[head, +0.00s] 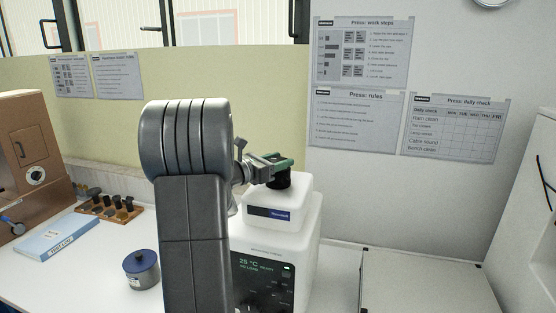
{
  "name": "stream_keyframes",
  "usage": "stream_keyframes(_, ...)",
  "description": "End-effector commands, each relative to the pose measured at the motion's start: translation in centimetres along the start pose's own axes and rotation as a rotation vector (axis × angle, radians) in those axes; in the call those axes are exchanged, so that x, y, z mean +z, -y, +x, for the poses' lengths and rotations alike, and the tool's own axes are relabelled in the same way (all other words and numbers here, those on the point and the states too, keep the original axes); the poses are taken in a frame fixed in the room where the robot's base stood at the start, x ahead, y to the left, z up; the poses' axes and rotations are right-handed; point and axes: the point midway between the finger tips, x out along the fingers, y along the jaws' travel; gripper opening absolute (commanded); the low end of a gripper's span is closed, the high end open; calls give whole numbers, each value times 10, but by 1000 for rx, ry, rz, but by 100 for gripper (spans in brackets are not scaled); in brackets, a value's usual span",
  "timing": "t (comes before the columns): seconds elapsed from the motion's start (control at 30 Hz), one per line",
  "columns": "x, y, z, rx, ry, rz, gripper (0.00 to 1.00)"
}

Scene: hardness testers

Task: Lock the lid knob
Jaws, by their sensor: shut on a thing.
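The lid knob (281,181) is a dark, short knob on top of a white machine (278,230). My gripper (284,165), with green fingers, reaches in from the left and is shut on the knob. The machine's upper white part (290,199) carries a dark blue label. A lit panel (264,280) on its front reads 25 °C. My arm hides the machine's left side. I cannot tell from this view which way the knob is turned.
A grey jar with a blue lid (142,270), a blue-and-white log book (58,238) and a wooden rack (108,210) of dark pieces stand on the white bench at left. A brown machine (22,160) is at far left. A pale flat-topped box (420,283) is at right.

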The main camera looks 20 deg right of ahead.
Motion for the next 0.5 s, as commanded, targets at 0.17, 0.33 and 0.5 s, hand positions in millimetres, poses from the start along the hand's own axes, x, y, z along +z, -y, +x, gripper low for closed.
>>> stream_keyframes(0.17, 1, 0, 0, -34, 2, 0, 24)
stream_keyframes(0.33, 1, 0, 0, -34, 2, 0, 24)
stream_keyframes(0.5, 1, 0, 0, -33, 1, 0, 66)
